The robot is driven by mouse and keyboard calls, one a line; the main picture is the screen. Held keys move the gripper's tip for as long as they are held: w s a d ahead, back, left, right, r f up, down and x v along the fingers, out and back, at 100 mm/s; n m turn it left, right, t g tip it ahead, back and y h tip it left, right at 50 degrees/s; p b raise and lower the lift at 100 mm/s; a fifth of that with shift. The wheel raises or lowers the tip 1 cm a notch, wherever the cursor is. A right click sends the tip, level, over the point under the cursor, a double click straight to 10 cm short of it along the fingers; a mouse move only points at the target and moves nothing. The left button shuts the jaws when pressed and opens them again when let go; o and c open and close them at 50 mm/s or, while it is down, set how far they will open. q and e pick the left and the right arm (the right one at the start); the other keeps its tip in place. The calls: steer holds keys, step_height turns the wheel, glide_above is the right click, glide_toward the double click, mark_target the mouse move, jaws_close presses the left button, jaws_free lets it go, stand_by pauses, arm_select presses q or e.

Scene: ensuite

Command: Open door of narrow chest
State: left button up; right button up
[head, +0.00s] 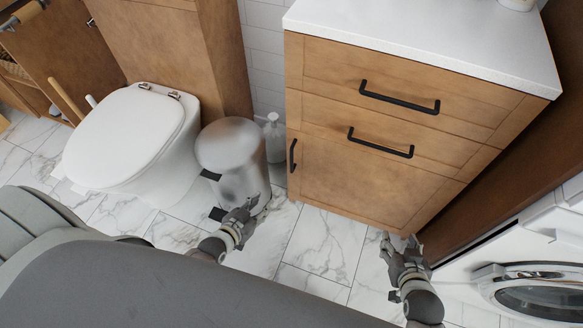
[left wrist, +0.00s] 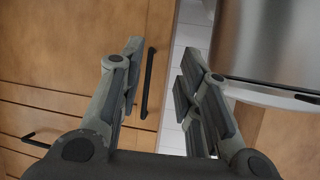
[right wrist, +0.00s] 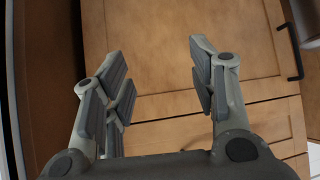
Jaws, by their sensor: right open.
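The narrow chest (head: 345,215) is wooden with a white top. Its lower door (head: 365,185) is closed, with a black vertical handle (head: 293,155) at its left edge. My left gripper (head: 256,205) is open and empty, low and left of the handle. In the left wrist view the handle (left wrist: 148,83) appears between the open fingers (left wrist: 161,65), beyond them and not gripped. My right gripper (head: 402,243) is open and empty near the chest's lower right corner. The right wrist view shows the door (right wrist: 165,50) beyond its fingers, with the handle (right wrist: 293,50) far right.
Two drawers with black bar handles (head: 400,98) (head: 380,142) sit above the door. A metal bin (head: 230,150) and a bottle (head: 274,138) stand left of the chest, beside a toilet (head: 130,130). A washing machine (head: 535,270) is at right. Marble floor (head: 322,245) is clear before the chest.

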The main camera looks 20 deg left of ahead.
arm_select(q)
steer(key=w+r+t+b, duration=0.2)
steer(key=w+b, duration=0.2)
steer(key=b, duration=0.1)
steer(key=t+h+b, duration=0.1)
steer(key=t+b, duration=0.2)
steer(key=b, duration=0.2)
glide_toward(291, 155)
steer(key=w, duration=0.3)
steer(key=w+d+b, duration=0.1)
steer(key=w, duration=0.2)
steer(key=w+b, duration=0.1)
steer(key=w, duration=0.2)
steer(key=shift+w+d+f, duration=0.25)
steer(key=shift+d, duration=0.05)
steer(key=shift+w+d, duration=0.1)
steer(key=shift+w, duration=0.35)
arm_select(e)
step_height(291, 155, up, 26)
steer(key=w+a+t+y, duration=0.1)
steer(key=a+t+y, duration=0.1)
steer(key=t, duration=0.9)
steer(key=shift+w+a+t+y, duration=0.3)
steer(key=shift+w+t+y, duration=0.1)
steer(key=shift+y, duration=0.5)
arm_select(q)
steer(key=shift+c, duration=0.4)
jaws_close()
